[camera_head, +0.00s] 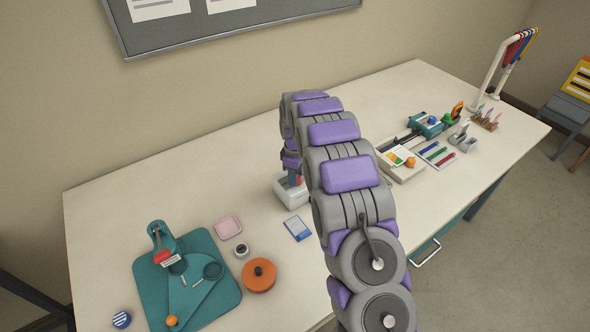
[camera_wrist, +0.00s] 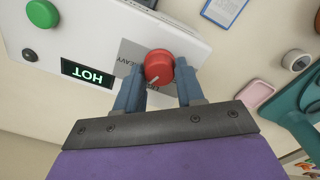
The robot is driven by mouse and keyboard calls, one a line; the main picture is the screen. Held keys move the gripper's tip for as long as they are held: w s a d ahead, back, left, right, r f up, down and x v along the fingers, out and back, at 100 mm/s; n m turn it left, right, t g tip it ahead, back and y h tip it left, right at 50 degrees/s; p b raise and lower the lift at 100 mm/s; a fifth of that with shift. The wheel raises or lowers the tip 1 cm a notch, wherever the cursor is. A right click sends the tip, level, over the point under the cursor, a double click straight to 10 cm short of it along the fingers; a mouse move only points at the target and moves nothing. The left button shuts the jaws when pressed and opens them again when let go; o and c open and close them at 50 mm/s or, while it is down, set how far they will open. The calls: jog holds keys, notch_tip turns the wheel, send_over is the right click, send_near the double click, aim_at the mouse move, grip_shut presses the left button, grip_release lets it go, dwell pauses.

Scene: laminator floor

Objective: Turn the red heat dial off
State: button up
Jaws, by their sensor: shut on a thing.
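The red heat dial (camera_wrist: 158,66) shows in the wrist view on the white face of the laminator (camera_wrist: 105,30). My gripper (camera_wrist: 160,84) has a finger on each side of the dial and is shut on it. A white pointer line on the dial points down and slightly left in the picture. A grey label beside it reads "HEAVY" in part; the rest is hidden. A lit display (camera_wrist: 88,73) shows "HOT" in green, upside down. In the head view my arm hides most of the laminator, and the dial cannot be made out.
A green button (camera_wrist: 42,13) and a dark knob (camera_wrist: 30,55) sit on the same machine. The teal trimmer board (camera_head: 187,278), pink dish (camera_head: 228,227) and orange round container (camera_head: 259,275) lie to the left on the table (camera_head: 130,200). Trays and pens stand to the right.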

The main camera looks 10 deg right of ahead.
jog(key=shift+s+f+n+p, duration=0.15)
jog(key=shift+n+p, duration=0.65)
jog(key=shift+n, duration=0.7)
jog(key=o, duration=1)
jog(key=shift+d, duration=0.1)
jog(key=shift+o, duration=0.2)
notch_tip(320, 180, up, 18)
jog(key=p, duration=0.2)
jog(key=shift+f, duration=0.25)
